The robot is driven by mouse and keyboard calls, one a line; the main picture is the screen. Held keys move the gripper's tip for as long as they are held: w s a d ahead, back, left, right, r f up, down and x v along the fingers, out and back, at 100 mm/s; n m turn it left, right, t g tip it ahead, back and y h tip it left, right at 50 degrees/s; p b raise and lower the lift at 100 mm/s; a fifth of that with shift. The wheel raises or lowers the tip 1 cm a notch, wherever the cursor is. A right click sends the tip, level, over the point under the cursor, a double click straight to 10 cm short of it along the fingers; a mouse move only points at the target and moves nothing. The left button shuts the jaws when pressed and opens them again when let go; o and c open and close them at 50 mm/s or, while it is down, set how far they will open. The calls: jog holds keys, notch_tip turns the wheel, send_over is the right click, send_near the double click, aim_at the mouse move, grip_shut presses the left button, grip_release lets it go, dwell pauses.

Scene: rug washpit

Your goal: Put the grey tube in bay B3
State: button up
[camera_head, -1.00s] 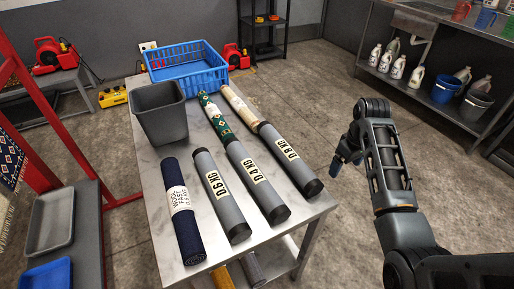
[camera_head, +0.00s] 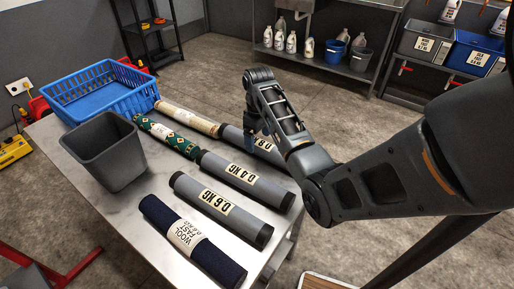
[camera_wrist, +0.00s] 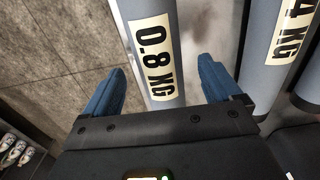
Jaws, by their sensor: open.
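Three grey tubes lie side by side on the metal table (camera_head: 129,207). They are the 0.6 KG tube (camera_head: 190,188), the 0.4 KG tube (camera_head: 213,165) and the 0.8 KG tube (camera_head: 233,137). A green patterned roll extends from the 0.4 tube and a cream one from the 0.8 tube. My gripper (camera_head: 262,132) is at the 0.8 tube, partly hiding it. In the wrist view my gripper (camera_wrist: 161,68) is open, with the 0.8 KG tube (camera_wrist: 155,50) between its blue fingers; contact is unclear. The 0.4 tube (camera_wrist: 268,70) is to the right. No bay marked B3 is visible.
A navy wool roll (camera_head: 210,255) lies at the near table side. A grey bin (camera_head: 105,152) and blue crate (camera_head: 100,90) stand at the table's far left. Labelled bins (camera_head: 425,42) sit on a rack at back right. Open floor lies beyond the table.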

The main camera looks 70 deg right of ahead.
aim_at(260, 142)
jog(key=shift+s+f, duration=0.15)
jog(key=shift+f, duration=0.95)
jog(key=shift+s+f, duration=0.15)
jog(key=shift+f, duration=0.95)
jog(key=c, duration=1.7)
jog(key=shift+r, duration=0.1)
grip_shut()
